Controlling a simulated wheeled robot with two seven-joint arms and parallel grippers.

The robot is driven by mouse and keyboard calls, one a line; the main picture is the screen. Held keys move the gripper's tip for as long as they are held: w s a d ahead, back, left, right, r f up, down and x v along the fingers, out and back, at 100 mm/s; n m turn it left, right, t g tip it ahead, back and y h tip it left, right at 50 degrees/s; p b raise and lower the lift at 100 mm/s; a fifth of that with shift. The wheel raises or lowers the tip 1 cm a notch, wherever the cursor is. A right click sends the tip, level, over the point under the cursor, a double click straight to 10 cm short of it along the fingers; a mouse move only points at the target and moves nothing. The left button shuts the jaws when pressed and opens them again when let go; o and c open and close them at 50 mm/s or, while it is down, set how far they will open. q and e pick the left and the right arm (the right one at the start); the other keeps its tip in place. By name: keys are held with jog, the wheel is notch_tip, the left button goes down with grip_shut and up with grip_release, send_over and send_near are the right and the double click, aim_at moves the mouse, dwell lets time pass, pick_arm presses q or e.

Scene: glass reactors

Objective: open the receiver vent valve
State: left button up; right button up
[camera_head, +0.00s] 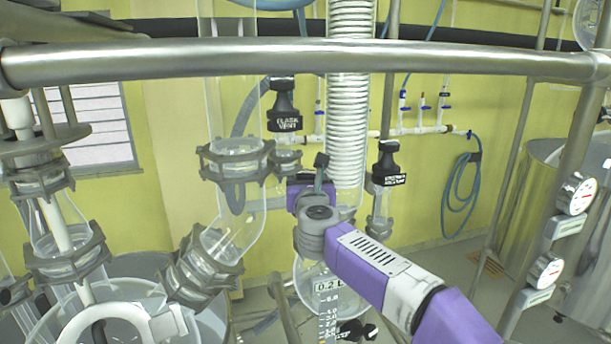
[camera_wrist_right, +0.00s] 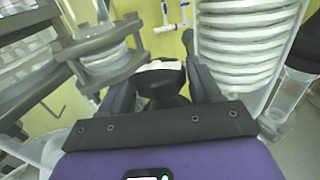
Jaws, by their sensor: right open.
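A black valve head with a white label (camera_head: 284,105) hangs left of the coiled condenser; its label seems to end in "VENT", but I cannot read it surely. A second labelled black valve (camera_head: 388,165) stands right of the coil on a glass tube. My right gripper (camera_head: 312,184) is in front of the coil's lower end, its fingers mostly hidden behind its purple body. In the right wrist view the right gripper (camera_wrist_right: 160,66) is open, with a black knob with a white label (camera_wrist_right: 165,82) between its fingers; contact cannot be told. My left gripper is out of view.
A steel rail (camera_head: 300,58) crosses the front. A clamped glass joint (camera_head: 236,160) is close left of the gripper, and the coiled condenser (camera_head: 349,110) is behind it. A graduated glass vessel (camera_head: 327,305) is below. Gauges (camera_head: 577,194) are at right.

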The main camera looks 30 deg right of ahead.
jog(key=shift+w+d, duration=0.15)
jog(key=shift+w, duration=0.2)
jog(key=c, duration=0.7)
jog(key=shift+y, duration=0.3)
jog(key=shift+n+t+y, duration=0.4)
jog(key=shift+n+y, duration=0.4)
jog(key=shift+y, duration=0.1)
jog(key=shift+n+t+y, duration=0.3)
jog(key=shift+n+y, duration=0.4)
jog(key=shift+y, duration=0.3)
jog(key=n+y+p, duration=0.1)
jog(key=n+y, duration=0.2)
jog(key=y, duration=0.1)
jog(key=shift+r, duration=0.15)
jog(key=shift+n+y+p, duration=0.55)
jog(key=shift+n+y, duration=0.25)
jog(key=shift+y, duration=0.8)
